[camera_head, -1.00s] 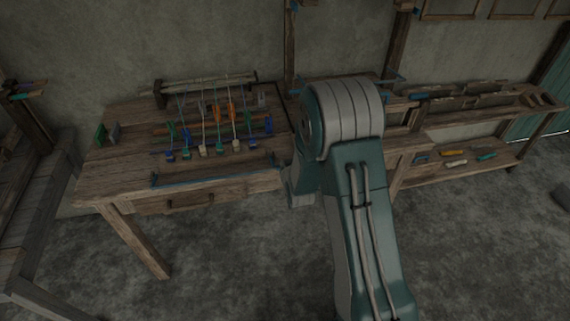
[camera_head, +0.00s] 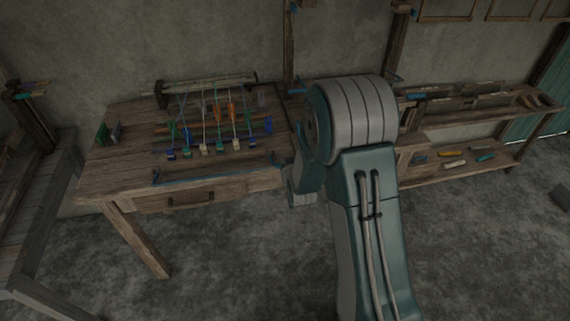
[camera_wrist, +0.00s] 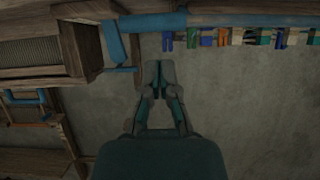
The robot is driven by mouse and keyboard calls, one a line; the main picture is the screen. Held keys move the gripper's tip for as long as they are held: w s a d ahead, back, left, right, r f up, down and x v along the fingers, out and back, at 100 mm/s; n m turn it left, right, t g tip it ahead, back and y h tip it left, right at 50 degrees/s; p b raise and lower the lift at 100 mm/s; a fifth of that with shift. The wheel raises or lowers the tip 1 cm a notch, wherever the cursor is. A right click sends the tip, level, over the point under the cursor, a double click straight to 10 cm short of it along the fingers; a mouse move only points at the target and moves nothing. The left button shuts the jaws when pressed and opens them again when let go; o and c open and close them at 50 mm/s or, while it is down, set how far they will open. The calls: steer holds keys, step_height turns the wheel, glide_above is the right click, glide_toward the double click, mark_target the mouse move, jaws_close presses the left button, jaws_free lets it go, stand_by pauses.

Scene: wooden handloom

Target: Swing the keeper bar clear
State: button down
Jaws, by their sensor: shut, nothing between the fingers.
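I cannot tell for certain which piece is the keeper bar. In the wrist view, a long blue bar (camera_wrist: 152,22) runs along the top, and a short blue piece (camera_wrist: 114,42) slants down from near its left end. In the head view, a thin blue bar (camera_head: 215,173) lies along the front edge of the wooden table (camera_head: 125,180). My gripper (camera_wrist: 158,66) is shut and empty in the wrist view, apart from the blue pieces, with the short one up and to its left. My arm hides the gripper in the head view.
Several coloured pegs (camera_wrist: 235,38) hang in a row right of the gripper in the wrist view. A slatted wooden box (camera_wrist: 30,55) is at left. In the head view, a shelf (camera_head: 470,165) with tools stands right of my arm, and the floor (camera_head: 230,265) in front is clear.

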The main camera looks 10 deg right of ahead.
steer(key=s+f, duration=0.2)
steer(key=s, duration=0.4)
steer(key=shift+s+f, duration=0.35)
steer(key=shift+f, duration=0.05)
